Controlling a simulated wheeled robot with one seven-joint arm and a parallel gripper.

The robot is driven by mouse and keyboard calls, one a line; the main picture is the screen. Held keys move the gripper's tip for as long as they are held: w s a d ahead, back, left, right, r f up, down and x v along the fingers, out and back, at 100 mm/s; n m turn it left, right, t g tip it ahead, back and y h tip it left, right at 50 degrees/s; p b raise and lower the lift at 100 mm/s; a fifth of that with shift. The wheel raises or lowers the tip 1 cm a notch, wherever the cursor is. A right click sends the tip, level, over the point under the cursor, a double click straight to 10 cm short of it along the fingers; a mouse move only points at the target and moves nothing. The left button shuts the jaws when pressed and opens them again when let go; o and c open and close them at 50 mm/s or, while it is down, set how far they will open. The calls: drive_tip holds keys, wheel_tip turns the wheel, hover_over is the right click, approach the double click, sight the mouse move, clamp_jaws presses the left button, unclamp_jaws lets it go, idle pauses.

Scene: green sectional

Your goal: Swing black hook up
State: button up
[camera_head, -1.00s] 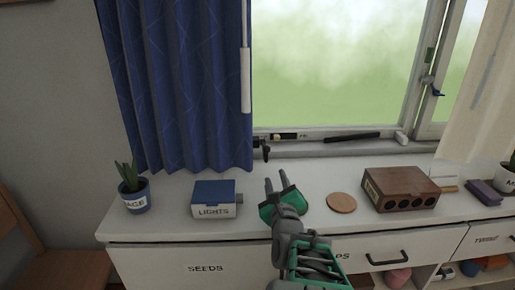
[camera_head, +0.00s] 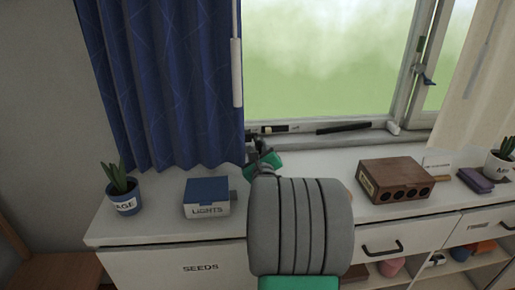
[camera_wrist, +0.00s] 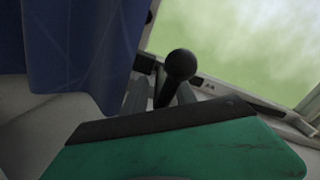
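The black hook (camera_head: 256,141) is at the left end of the window sill, beside the curtain's lower right corner. In the wrist view the hook (camera_wrist: 180,66) shows a round black knob on a short stem. My gripper (camera_wrist: 162,92) is right at it, one grey finger on each side of the stem. The fingers look apart; I cannot tell whether they touch the stem. In the head view my arm hides much of the gripper, and only its green part and finger area show below the hook.
The blue curtain (camera_head: 165,85) hangs close to the left of my gripper. A blue-lidded LIGHTS box (camera_head: 207,197) stands left of my arm. A brown block with holes (camera_head: 396,181) stands to the right. A black bar (camera_head: 343,128) lies along the window's bottom frame.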

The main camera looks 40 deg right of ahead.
clamp_jaws()
idle(0.3)
